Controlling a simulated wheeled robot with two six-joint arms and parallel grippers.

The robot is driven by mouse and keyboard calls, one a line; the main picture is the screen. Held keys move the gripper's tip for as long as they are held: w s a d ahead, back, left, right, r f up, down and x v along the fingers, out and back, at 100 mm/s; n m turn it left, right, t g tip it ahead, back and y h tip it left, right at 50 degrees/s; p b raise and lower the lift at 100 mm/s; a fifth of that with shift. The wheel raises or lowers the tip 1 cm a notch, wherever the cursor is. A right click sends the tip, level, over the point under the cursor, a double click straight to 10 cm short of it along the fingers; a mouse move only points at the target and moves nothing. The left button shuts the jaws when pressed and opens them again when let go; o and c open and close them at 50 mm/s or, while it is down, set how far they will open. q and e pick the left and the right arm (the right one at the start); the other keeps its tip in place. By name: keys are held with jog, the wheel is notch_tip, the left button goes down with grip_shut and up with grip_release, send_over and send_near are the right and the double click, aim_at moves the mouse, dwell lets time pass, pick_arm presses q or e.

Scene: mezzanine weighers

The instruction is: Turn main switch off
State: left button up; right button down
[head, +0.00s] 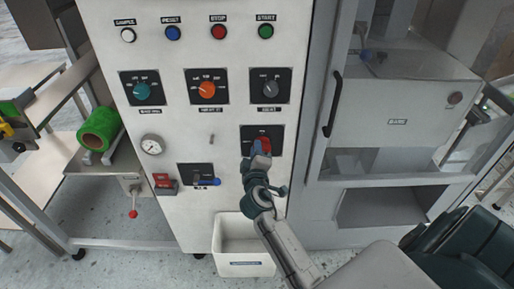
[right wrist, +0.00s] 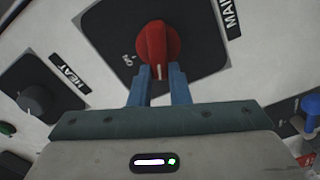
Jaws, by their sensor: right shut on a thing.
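The main switch is a red rotary knob (head: 264,142) on a black square plate (head: 276,132) at the lower right of the white cabinet front. In the right wrist view the red knob (right wrist: 155,38) shows large, beside a label reading "MAIN" (right wrist: 230,14). An "ON" mark (right wrist: 128,60) is printed on the plate. The knob's white pointer line faces my gripper in that view. My right gripper (head: 261,150) reaches up to the knob, and its two blue fingers (right wrist: 159,73) are shut on the knob's near end. My left gripper is not in view.
Other controls sit around it: a grey knob (head: 270,88) above, an orange knob (head: 207,89), a teal knob (head: 142,91) and a blue-handled lever (head: 206,181). A white bin (head: 243,262) stands below. A grey-framed enclosure with a black door handle (head: 333,104) is on the right.

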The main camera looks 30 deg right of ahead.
jog(key=shift+f+n+p, duration=0.25)
jog(key=shift+n+p, duration=0.05)
jog(key=shift+n, duration=0.85)
jog(key=shift+f+n+p, duration=0.25)
jog(key=shift+n, duration=0.9)
jog(key=c, duration=1.4)
grip_release()
jog(key=shift+o, duration=0.2)
jog(key=shift+s+a, duration=0.1)
jog(key=shift+a, duration=0.05)
jog(key=b+v, duration=0.3)
jog(key=v, duration=0.7)
jog(key=shift+s, duration=0.25)
jog(key=shift+a, duration=0.1)
